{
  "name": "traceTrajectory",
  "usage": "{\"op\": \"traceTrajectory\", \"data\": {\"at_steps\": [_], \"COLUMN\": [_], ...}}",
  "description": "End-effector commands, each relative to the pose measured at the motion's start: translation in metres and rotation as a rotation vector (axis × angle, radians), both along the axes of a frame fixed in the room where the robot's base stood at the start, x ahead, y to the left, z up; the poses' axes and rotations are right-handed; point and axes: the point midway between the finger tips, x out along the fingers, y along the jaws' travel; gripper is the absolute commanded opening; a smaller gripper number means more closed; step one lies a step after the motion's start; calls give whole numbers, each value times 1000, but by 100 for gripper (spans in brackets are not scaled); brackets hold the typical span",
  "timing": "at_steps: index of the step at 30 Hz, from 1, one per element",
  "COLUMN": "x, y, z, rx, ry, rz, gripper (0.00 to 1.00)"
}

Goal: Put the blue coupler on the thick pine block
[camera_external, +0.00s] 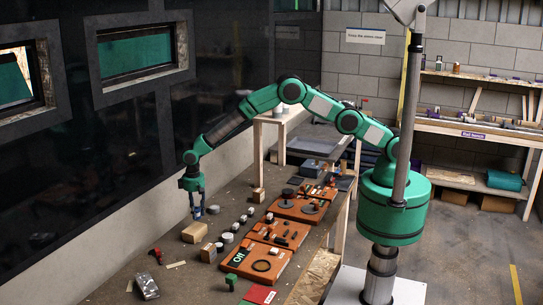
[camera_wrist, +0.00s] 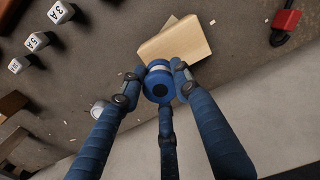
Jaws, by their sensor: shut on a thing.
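A blue coupler (camera_wrist: 158,86), round with a pale band and a dark centre, sits between the fingers of my gripper (camera_wrist: 155,88) in the wrist view. The gripper is shut on it. A pale pine block (camera_wrist: 180,40) lies just beyond the coupler in that view, partly hidden by it and the fingers. In the external view my gripper (camera_external: 197,213) points down above and beside the pine block (camera_external: 194,232). The coupler is too small to make out there. Whether the coupler touches the block cannot be told.
Small white labelled pieces (camera_wrist: 36,41) stand left in the wrist view; a red padlock (camera_wrist: 287,20) lies at upper right. Another wooden block (camera_external: 208,252) stands close to the pine block. Orange boards (camera_external: 255,262) with parts lie to the right. A dark wall borders the bench.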

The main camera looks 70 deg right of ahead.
Motion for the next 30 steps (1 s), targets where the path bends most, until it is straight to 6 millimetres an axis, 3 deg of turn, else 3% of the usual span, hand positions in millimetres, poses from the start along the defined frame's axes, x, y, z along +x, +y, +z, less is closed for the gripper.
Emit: {"op": "traceTrajectory", "data": {"at_steps": [7, 16, 30], "x": [-1, -1, -1], "y": [0, 0, 0], "z": [-6, -32, -38], "rx": [-1, 0, 0], "ry": [2, 1, 0], "rz": [0, 0, 0], "gripper": [13, 13, 13]}}
